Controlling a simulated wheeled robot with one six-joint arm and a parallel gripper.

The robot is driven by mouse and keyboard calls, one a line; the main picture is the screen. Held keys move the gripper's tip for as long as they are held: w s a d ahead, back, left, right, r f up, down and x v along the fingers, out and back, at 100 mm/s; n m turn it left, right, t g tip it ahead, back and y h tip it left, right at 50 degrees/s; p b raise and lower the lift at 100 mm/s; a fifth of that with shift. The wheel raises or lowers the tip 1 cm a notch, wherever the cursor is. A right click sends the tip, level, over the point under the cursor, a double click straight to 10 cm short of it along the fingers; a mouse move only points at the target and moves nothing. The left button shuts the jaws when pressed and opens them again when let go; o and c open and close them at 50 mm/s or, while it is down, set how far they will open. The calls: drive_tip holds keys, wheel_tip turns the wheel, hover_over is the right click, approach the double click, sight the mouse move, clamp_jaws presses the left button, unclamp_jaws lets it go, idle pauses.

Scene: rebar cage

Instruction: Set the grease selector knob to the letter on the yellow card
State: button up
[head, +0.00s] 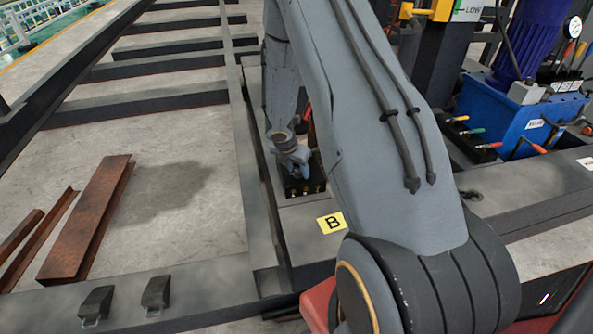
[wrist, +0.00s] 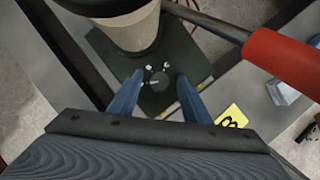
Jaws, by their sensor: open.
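The yellow card (head: 331,223) lies on the grey frame and shows a black letter B. It also shows in the wrist view (wrist: 231,117), partly cut off by my gripper's body. The selector knob (wrist: 159,82) is a small dark round knob on a dark plate, with small pale marks around it. My gripper (wrist: 158,92) is open, with its blue fingers on either side of the knob in the picture. I cannot tell whether they touch it. In the head view my gripper (head: 298,165) is above the dark block (head: 303,187), and the knob is hidden there.
A red-handled lever (wrist: 285,62) crosses the upper right of the wrist view, near a pale cylinder (wrist: 130,28). A blue tank (head: 530,125) with several coloured levers stands at right. Rusty steel profiles (head: 90,215) lie on the floor at left.

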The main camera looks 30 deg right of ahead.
drive_tip(key=c, duration=1)
drive_tip(key=shift+c, duration=0.2)
drive_tip(key=shift+r+m+p, duration=0.1)
drive_tip(key=shift+m+p, duration=0.2)
drive_tip(key=shift+p, duration=0.1)
drive_tip(key=shift+a+m+g+p, duration=0.1)
drive_tip(key=shift+m+g+p, duration=0.2)
drive_tip(key=shift+m+p, duration=0.25)
drive_tip(key=shift+w+m+g+h+p, duration=0.15)
drive_tip(key=shift+m+g+h+p, duration=0.2)
drive_tip(key=shift+m+p, duration=0.6)
drive_tip(key=shift+w+m+g, duration=0.1)
drive_tip(key=shift+m+g, duration=0.45)
drive_tip(key=shift+m, duration=0.75)
drive_tip(key=shift+w+m+g, duration=0.1)
drive_tip(key=shift+m+g, duration=0.4)
drive_tip(key=shift+m, duration=0.8)
